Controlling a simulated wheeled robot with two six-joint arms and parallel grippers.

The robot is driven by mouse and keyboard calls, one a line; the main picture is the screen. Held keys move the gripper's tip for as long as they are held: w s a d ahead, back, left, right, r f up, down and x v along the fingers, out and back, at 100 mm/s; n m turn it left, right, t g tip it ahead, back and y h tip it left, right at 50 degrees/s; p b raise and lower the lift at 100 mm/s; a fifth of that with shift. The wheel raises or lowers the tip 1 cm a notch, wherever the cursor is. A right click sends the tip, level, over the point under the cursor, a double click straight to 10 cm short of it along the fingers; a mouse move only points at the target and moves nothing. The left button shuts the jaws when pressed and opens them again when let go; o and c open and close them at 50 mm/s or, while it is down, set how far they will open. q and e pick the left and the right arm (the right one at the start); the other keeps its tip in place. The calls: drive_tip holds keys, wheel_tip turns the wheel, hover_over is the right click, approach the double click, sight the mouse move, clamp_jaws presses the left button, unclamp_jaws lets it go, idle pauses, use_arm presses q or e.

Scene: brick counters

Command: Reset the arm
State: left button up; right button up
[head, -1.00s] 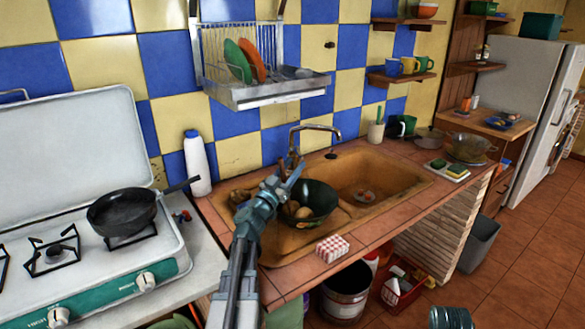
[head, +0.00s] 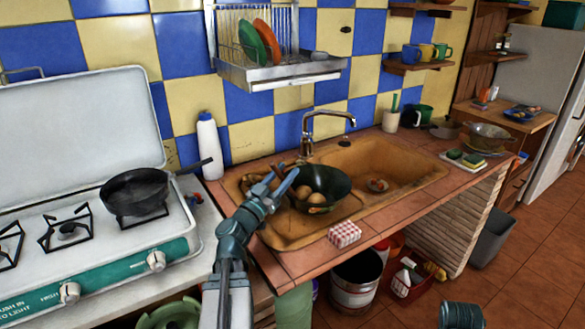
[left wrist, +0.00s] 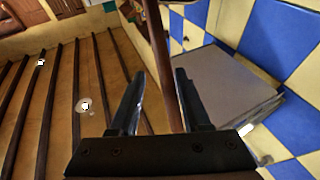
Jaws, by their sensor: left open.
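My left arm comes in from the bottom of the head view. Its gripper (head: 284,176) is open and empty, with its fingers pointing up and to the right. It shows in front of the left part of the sink (head: 390,165), by the left edge of a dark bowl (head: 336,182) holding brown round items. In the left wrist view the two fingers (left wrist: 158,95) stand apart with nothing gripped between them. That view looks up at a beamed ceiling, tiled wall and a grey panel (left wrist: 235,85). My right gripper is not in view.
A stove (head: 110,260) with a black pan (head: 135,190) stands at left. A white bottle (head: 209,150) is beside it. A red-and-white box (head: 344,234) sits on the counter's front edge. A dish rack (head: 280,75) hangs above. A faucet (head: 306,140) rises behind the bowl.

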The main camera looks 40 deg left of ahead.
use_arm(q)
drive_tip(key=shift+s+f, duration=0.1)
drive_tip(key=shift+s, duration=0.25)
idle(0.4)
